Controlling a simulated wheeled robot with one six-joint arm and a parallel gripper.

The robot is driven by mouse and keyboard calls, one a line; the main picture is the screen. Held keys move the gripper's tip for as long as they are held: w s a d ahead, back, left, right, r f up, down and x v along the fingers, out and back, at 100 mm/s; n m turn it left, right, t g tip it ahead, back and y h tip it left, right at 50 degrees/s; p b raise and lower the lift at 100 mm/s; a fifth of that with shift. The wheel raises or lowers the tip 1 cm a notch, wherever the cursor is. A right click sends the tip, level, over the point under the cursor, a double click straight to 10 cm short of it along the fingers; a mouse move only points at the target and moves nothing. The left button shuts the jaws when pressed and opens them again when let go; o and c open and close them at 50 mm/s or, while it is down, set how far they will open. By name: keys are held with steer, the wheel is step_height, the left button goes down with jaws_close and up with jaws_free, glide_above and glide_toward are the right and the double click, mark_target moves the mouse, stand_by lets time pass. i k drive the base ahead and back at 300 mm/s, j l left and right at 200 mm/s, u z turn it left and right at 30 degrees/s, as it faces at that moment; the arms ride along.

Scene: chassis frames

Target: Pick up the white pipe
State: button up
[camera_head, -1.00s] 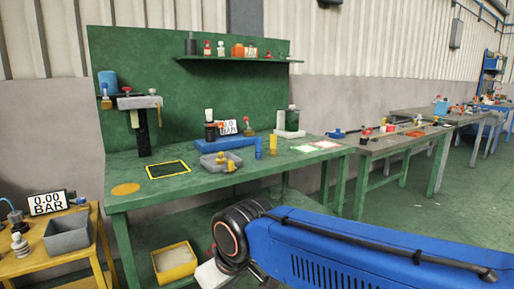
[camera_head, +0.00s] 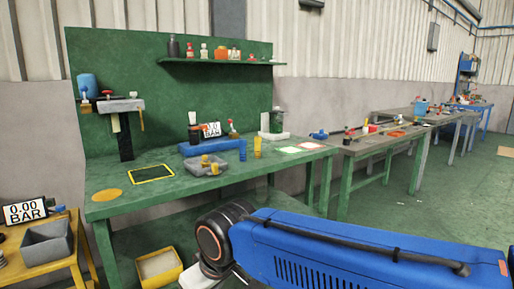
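I cannot pick out the white pipe for certain. A small pale cylinder (camera_head: 116,123) hangs on the dark stand at the left of the green workbench (camera_head: 225,187); it is too small to tell whether it is the pipe. My blue arm with its black joint crosses the lower right of the view, in front of the bench. A pale part shows below the joint at the bottom edge, but my gripper's fingers are not visible.
On the bench are a grey tray (camera_head: 228,169), a blue block (camera_head: 219,144), a yellow cup (camera_head: 257,147) and a blue cup (camera_head: 243,150). A yellow bin (camera_head: 160,266) is below. A yellow table (camera_head: 65,262) stands left. Floor at the right is open.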

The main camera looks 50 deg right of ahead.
mark_target(192, 115)
steer(key=i+j, duration=0.1)
steer(key=i, duration=0.25)
steer(key=i+j+z, duration=0.2)
steer(key=i+z, duration=0.15)
steer(key=i+j+z, duration=0.35)
steer(key=l, duration=0.1)
